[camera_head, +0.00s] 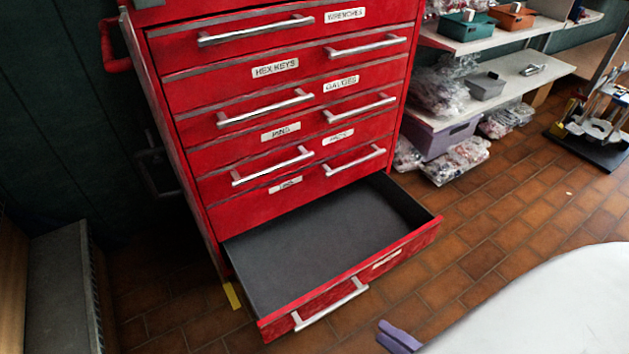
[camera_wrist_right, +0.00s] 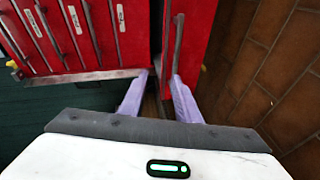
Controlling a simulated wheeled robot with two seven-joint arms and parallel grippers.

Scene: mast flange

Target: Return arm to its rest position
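The arm named in the task is not specified as left or right. My right gripper (camera_head: 400,338) shows at the bottom edge of the head view as a purple finger beside my white arm. In the right wrist view its two purple fingers (camera_wrist_right: 158,98) are spread apart with nothing between them. It is open, to the right of the pulled-out drawer's handle (camera_head: 331,305) and apart from it in the head view. My left gripper is not in view.
A red tool cabinet (camera_head: 235,197) stands in the middle with its bottom drawer (camera_head: 330,240) pulled out and empty. Shelves (camera_head: 505,75) with bins and bagged parts stand at the right. Tiled floor (camera_head: 480,225) is clear right of the drawer. A grey bench (camera_head: 55,285) is at the left.

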